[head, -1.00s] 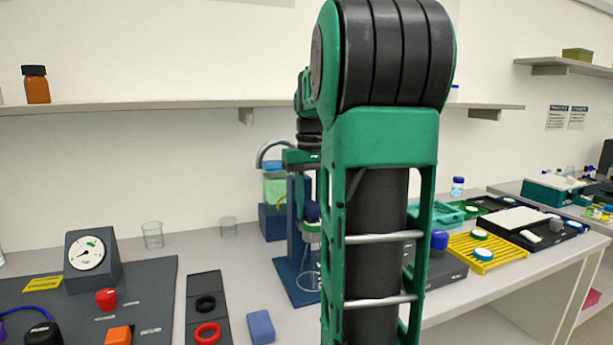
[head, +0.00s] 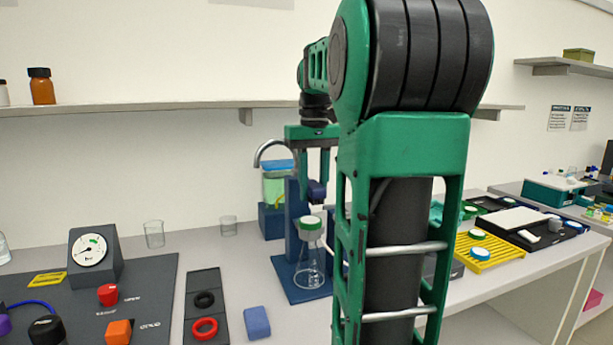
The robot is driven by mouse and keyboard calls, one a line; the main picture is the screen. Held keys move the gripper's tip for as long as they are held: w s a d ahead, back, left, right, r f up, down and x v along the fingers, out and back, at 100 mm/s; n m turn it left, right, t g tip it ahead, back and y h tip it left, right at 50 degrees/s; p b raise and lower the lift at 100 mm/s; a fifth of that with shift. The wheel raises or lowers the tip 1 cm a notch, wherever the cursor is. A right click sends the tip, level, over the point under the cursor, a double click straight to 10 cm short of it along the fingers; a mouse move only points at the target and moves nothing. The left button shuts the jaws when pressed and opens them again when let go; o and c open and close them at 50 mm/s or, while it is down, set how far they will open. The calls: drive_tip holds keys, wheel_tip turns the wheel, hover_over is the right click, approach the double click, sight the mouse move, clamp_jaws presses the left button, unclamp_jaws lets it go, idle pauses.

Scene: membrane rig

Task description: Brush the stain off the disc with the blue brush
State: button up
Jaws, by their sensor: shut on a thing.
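My gripper (head: 317,176) points down near the middle of the head view, partly hidden by my own arm. It is shut on the dark blue brush (head: 317,191). The brush is a little above a disc (head: 311,223) with a white top and green rim, and a gap shows between them. The disc sits on top of the funnel over a clear flask (head: 310,266) on a blue stand (head: 292,240). I cannot make out a stain on the disc at this size.
A blue block (head: 257,322) lies on the bench near a black tray (head: 207,275) with black and red rings. A gauge box (head: 92,257) stands on a grey panel at left. A yellow rack (head: 484,262) holds discs at right. A wall shelf (head: 180,107) runs behind.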

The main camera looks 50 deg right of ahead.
drive_tip(key=shift+r, duration=1.15)
drive_tip(key=shift+s, duration=0.1)
